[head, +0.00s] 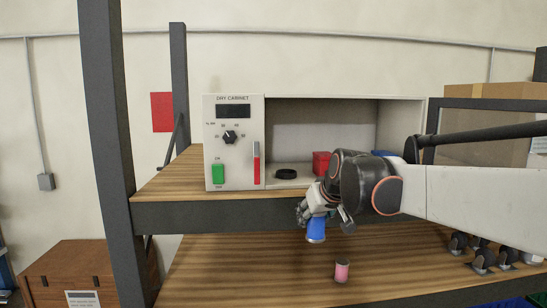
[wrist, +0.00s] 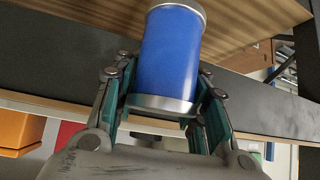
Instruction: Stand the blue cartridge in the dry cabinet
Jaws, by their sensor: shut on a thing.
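My gripper (head: 318,207) is shut on the blue cartridge (head: 316,230), which hangs below it in front of the shelf's front edge. In the wrist view the blue cartridge (wrist: 171,50) has silver end rims, and its near end sits between the fingers (wrist: 165,110). The dry cabinet (head: 234,148) stands on the upper wooden shelf, with its compartment open to the front. The cartridge is outside the cabinet and lower than its floor.
Inside the cabinet are a black ring (head: 286,174) and a red block (head: 321,163); my arm hides its right part. A pink cartridge (head: 342,271) stands on the lower shelf (head: 240,270). Black casters (head: 482,260) lie at right. A dark post (head: 108,150) rises at left.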

